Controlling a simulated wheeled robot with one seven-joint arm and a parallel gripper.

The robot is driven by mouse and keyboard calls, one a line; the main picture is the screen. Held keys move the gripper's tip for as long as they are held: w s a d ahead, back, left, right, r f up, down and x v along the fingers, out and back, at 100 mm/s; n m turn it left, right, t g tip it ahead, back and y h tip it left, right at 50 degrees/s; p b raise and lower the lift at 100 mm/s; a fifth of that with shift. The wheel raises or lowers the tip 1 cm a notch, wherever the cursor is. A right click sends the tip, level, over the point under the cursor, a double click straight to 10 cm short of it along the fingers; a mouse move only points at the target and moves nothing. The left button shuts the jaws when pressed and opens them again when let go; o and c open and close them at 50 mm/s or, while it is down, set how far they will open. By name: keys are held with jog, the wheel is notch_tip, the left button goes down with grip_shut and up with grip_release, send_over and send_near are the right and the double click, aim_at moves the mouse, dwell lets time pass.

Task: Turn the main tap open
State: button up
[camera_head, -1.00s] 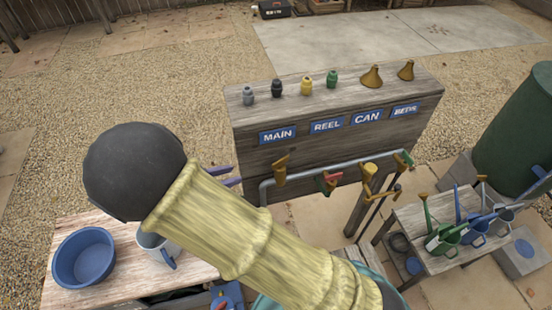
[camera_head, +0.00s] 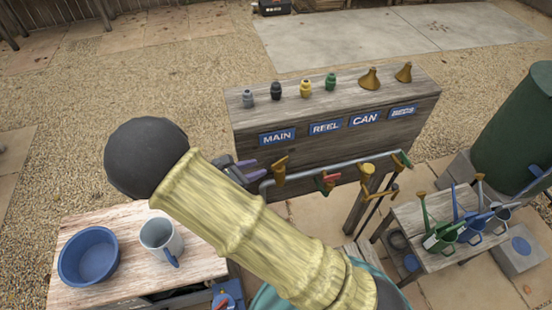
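The main tap (camera_head: 280,170) is the brass tap under the blue MAIN sign (camera_head: 277,137), at the left end of the grey pipe (camera_head: 312,173). Its brass-coloured lever slants up to the right. My gripper (camera_head: 253,169) is just left of this tap, its purple-tipped fingers pointing right toward it. The fingers are apart, with nothing seen between them. A small gap shows between fingertips and tap. My arm hides the gripper's lower part.
Along the pipe to the right are a red-handled tap (camera_head: 327,182) and more brass taps (camera_head: 367,172). Hose fittings and brass cones line the board's top (camera_head: 345,85). Watering cans stand at right.

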aim_at(276, 163)
jog(key=p+x, duration=0.2)
jog(key=x, duration=0.7)
grip_shut()
